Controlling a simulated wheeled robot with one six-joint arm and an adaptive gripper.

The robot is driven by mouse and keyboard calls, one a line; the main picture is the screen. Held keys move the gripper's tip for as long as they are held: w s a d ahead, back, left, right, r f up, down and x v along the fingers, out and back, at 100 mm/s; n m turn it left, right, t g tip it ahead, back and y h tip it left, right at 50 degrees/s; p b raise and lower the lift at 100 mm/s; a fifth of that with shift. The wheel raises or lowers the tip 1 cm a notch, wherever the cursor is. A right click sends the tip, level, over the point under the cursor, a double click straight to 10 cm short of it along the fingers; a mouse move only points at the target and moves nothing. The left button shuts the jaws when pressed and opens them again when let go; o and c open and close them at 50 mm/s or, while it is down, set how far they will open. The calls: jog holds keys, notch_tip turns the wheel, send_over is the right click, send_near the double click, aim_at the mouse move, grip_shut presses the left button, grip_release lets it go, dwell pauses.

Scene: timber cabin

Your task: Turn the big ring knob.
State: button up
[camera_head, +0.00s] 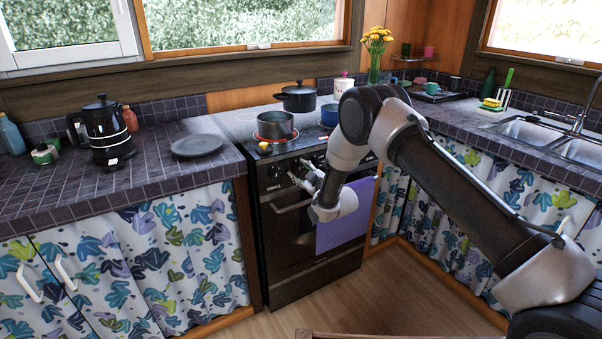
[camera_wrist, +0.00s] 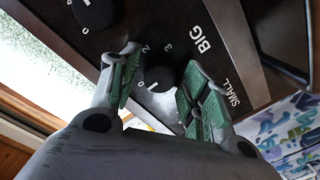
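The black stove front (camera_head: 270,180) has dark round knobs along its top, with white printing. In the wrist view, one dark knob (camera_wrist: 160,79) lies between my gripper's fingers, with numbers and a white mark around it. A second knob (camera_wrist: 95,10) is at the top left. The words BIG (camera_wrist: 200,39) and SMALL (camera_wrist: 233,92) are printed on the panel; I cannot tell for sure which knob each names. My gripper (camera_head: 302,174) is at the panel's left part; it also shows in the wrist view (camera_wrist: 155,72). Its green-padded fingers are spread, with gaps beside the knob.
A grey pot (camera_head: 276,125), a black lidded pot (camera_head: 298,97) and a blue pot (camera_head: 329,115) stand on the stove top. A purple towel (camera_head: 345,215) hangs on the oven door. A grey plate (camera_head: 197,146) and a black kettle (camera_head: 104,130) are on the left counter.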

jog(key=shift+s+d, duration=0.1)
jog(key=v, duration=1.1)
jog(key=shift+s+d, duration=0.15)
jog(key=shift+s, duration=0.2)
